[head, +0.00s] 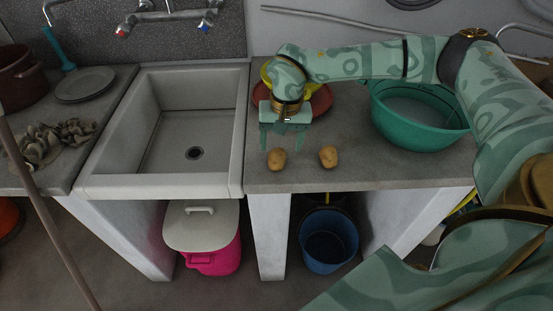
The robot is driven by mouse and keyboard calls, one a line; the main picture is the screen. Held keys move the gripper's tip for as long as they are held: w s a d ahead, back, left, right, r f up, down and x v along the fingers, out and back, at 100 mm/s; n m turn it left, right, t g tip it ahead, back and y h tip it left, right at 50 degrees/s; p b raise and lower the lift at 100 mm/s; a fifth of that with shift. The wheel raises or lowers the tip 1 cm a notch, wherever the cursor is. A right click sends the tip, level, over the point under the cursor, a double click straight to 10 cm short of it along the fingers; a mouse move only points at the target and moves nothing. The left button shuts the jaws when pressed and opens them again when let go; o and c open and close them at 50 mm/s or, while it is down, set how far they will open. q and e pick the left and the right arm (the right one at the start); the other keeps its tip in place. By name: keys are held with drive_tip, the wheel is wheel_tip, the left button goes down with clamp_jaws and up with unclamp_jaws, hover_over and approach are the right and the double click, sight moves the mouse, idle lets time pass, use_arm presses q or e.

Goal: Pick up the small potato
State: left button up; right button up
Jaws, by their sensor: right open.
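Two brown potatoes lie on the grey counter (370,174) near its front edge: a left potato (277,160) and a right potato (328,157). They look nearly the same size, and I cannot tell surely which is smaller. My right gripper (283,148) points down, just behind and above the left potato, its two green fingers apart with nothing between them. I cannot tell whether the fingers touch the counter. The right potato stands clear to the right of the fingers. My left gripper is not in view.
A green basin (419,124) stands at the right behind the potatoes. Red and yellow dishes (321,101) are partly hidden behind my right gripper. An empty sink (166,125) lies left. A pink bin (214,259) and a blue bucket (328,246) stand below.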

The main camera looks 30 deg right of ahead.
sight(278, 153)
drive_tip(key=f, duration=0.2)
drive_tip(key=a+f+b, duration=0.1)
drive_tip(key=f, duration=0.1)
drive_tip(key=shift+w+f, duration=0.2)
drive_tip(key=shift+f, duration=0.1)
drive_tip(key=shift+r, duration=0.1)
drive_tip(key=shift+c, duration=0.7)
drive_tip(key=c, duration=0.9)
drive_tip(key=shift+r, duration=0.1)
